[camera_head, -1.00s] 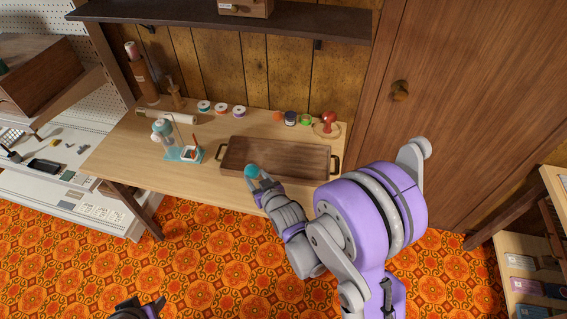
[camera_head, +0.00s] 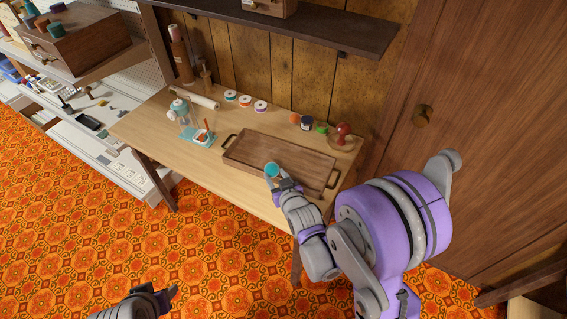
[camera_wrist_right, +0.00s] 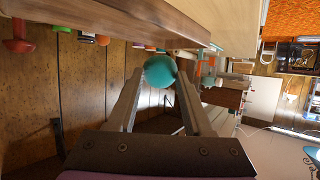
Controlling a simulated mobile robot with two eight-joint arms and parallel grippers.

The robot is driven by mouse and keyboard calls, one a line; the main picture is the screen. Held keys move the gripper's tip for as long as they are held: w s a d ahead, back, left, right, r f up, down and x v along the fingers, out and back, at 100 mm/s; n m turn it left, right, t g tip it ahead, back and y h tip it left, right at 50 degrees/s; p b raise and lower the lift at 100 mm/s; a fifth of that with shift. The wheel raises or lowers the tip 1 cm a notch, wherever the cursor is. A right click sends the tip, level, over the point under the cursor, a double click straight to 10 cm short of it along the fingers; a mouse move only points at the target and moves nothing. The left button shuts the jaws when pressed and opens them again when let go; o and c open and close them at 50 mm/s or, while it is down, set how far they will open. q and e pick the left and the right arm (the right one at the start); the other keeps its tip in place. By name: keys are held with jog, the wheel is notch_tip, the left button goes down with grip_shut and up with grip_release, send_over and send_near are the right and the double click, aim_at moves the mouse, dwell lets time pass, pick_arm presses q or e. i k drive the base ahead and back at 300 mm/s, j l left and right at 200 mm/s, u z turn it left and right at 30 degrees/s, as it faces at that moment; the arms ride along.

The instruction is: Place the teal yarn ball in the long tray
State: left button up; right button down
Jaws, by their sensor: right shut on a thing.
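The teal yarn ball (camera_head: 272,170) is held between the fingertips of my right gripper (camera_head: 274,178). In the right wrist view, the ball (camera_wrist_right: 160,71) sits between the two finger ends of the right gripper (camera_wrist_right: 158,80). The long tray (camera_head: 268,157) is brown wood with dark end handles and lies on the table. In the head view the ball overlaps the tray's front edge; I cannot tell its exact height above it. My left gripper (camera_head: 158,296) is low at the bottom edge, over the floor, and its jaws are unclear.
The wooden table (camera_head: 150,130) holds a teal-and-white item (camera_head: 200,138) left of the tray. Several spools (camera_head: 246,101) and a red-knobbed object (camera_head: 343,135) stand behind it. A dark shelf (camera_head: 300,27) hangs above. A wooden cabinet door (camera_head: 470,130) is at right.

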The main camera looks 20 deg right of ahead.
aim_at(279, 161)
jog(key=l+u, duration=0.2)
jog(key=l, duration=0.25)
jog(key=k+l+u, duration=0.15)
jog(key=l, duration=0.25)
jog(key=l+u, duration=0.1)
jog(key=l, duration=0.35)
jog(key=k+l+u, duration=0.1)
jog(key=l, duration=0.35)
jog(key=k+l+u, duration=0.1)
jog(key=l, duration=0.4)
jog(key=l+u, duration=0.1)
jog(key=l, duration=0.35)
jog(key=k, duration=0.05)
